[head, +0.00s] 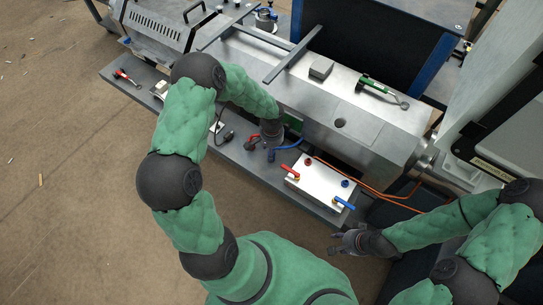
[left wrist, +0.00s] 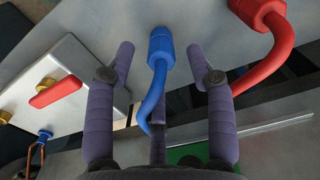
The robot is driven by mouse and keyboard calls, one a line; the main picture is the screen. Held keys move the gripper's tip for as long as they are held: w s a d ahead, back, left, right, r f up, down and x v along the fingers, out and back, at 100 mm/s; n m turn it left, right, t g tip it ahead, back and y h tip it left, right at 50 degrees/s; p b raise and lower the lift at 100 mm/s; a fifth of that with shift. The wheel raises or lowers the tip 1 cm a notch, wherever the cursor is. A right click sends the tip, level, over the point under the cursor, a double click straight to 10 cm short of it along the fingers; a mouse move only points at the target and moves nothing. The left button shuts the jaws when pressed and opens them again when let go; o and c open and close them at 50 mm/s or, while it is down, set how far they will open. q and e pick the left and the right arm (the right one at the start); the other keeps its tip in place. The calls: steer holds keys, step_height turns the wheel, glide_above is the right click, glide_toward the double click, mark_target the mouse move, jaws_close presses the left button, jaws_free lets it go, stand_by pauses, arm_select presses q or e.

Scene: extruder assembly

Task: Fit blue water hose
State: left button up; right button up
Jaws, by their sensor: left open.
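The blue water hose (left wrist: 159,62) has a hexagonal blue fitting at its end and curves down in the left wrist view; it also shows in the head view (head: 291,145). My left gripper (left wrist: 160,58) is open, with one finger on each side of the blue hose and gaps visible between. In the head view, the left gripper (head: 272,142) is partly hidden by its own wrist. A red hose (left wrist: 272,40) with a similar fitting lies right of it in the wrist view. My right gripper (head: 338,242) is empty, its fingers apart, in front of the shelf.
A white manifold box (head: 318,184) with red and blue valve handles stands on the grey shelf (head: 262,172), right of the left gripper. The metal extruder body (head: 300,92) rises behind. Orange pipes run right.

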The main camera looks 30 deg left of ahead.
arm_select(q)
step_height(320, 180, down, 3)
steer(key=shift+a+f+b, duration=0.1)
steer(key=shift+b, duration=0.25)
jaws_close()
steer(key=shift+r, duration=0.25)
steer(key=shift+r, duration=0.2)
step_height(320, 180, up, 3)
steer(key=shift+s+r+p, duration=0.1)
steer(key=shift+p, duration=0.75)
steer(key=s+d+r+p, duration=0.2)
steer(key=s+d+r, duration=0.7)
steer(key=s, duration=0.1)
steer(key=shift+s+p, duration=0.25)
steer(key=shift+p, duration=0.05)
